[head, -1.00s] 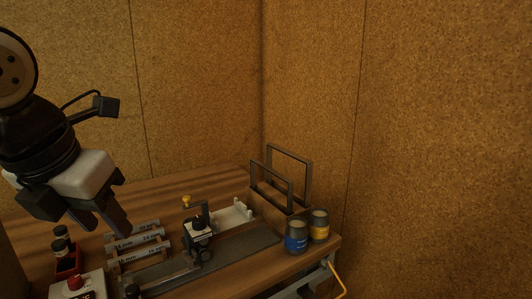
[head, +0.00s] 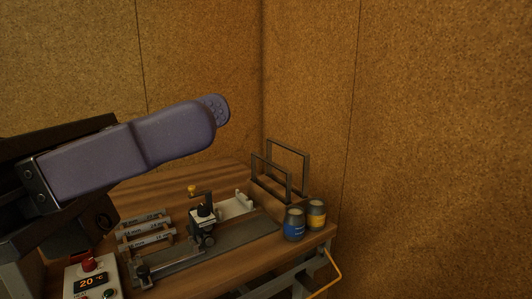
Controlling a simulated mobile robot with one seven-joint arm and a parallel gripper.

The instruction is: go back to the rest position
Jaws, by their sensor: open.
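My gripper (head: 205,118) looms large and close to the camera at the left of the head view. A long violet-grey finger with a rounded end points right and slightly up from a black, screwed mount. A dotted tip shows just behind its end. The gap between the fingers is mostly hidden from this side. No object shows in the gripper. It stands out in front of the wall and the back of the workbench (head: 185,170), apart from the things on the bench.
The bench holds a clamp fixture (head: 203,213), labelled bars (head: 146,231), two dark frames (head: 288,165) in a rack, a blue-labelled can (head: 294,225), a yellow-labelled can (head: 316,216) and a control box reading 20 °C (head: 92,281). Corkboard walls close the corner behind.

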